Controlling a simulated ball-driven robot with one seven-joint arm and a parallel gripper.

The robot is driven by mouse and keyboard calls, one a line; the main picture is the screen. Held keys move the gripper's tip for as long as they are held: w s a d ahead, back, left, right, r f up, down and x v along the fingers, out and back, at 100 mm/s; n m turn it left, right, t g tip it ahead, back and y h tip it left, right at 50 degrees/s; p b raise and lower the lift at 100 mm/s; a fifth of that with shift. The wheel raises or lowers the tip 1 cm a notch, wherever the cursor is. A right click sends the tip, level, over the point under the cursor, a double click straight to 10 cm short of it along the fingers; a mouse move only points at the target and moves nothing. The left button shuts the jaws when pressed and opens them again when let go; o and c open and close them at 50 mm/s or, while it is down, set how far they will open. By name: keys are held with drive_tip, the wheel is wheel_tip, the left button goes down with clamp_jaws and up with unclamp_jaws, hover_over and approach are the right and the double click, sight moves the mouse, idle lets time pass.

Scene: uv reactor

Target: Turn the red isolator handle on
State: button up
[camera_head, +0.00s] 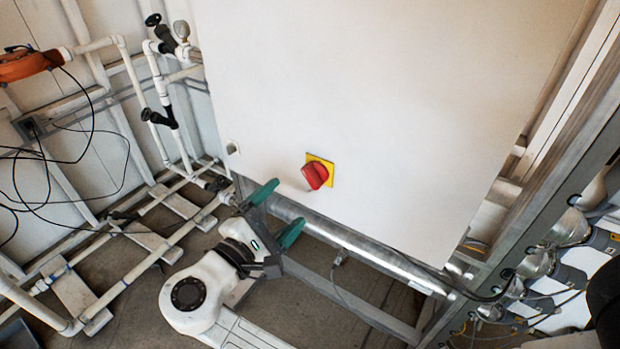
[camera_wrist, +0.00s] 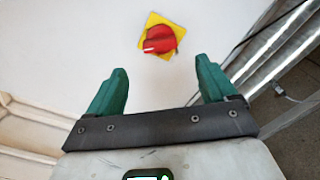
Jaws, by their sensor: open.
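The red isolator handle (camera_head: 315,175) sits on a yellow square plate (camera_head: 328,163) low on the front of a white cabinet (camera_head: 370,90). In the wrist view the red handle (camera_wrist: 159,40) and its yellow plate (camera_wrist: 152,19) are ahead of my gripper, slightly above the middle of the gap. A white mark shows on one end of the handle. My gripper (camera_head: 277,209) has two green fingers spread wide apart and empty. It is below and left of the handle in the head view, apart from it. In the wrist view my gripper (camera_wrist: 157,88) frames bare cabinet surface.
White pipes with black valves (camera_head: 165,120) and hanging black cables (camera_head: 60,150) stand at the left. A metal frame and silver conduit (camera_head: 350,245) run below the cabinet. Several lamp-like units (camera_head: 540,262) line the right. The cabinet front around the handle is clear.

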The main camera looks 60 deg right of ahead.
sight(309, 180)
drive_tip(key=d+p, duration=0.1)
drive_tip(key=d, duration=0.7)
drive_tip(key=shift+w+d, duration=0.1)
drive_tip(key=shift+w, duration=0.05)
drive_tip(key=shift+c, duration=0.4)
drive_tip(key=c, duration=1)
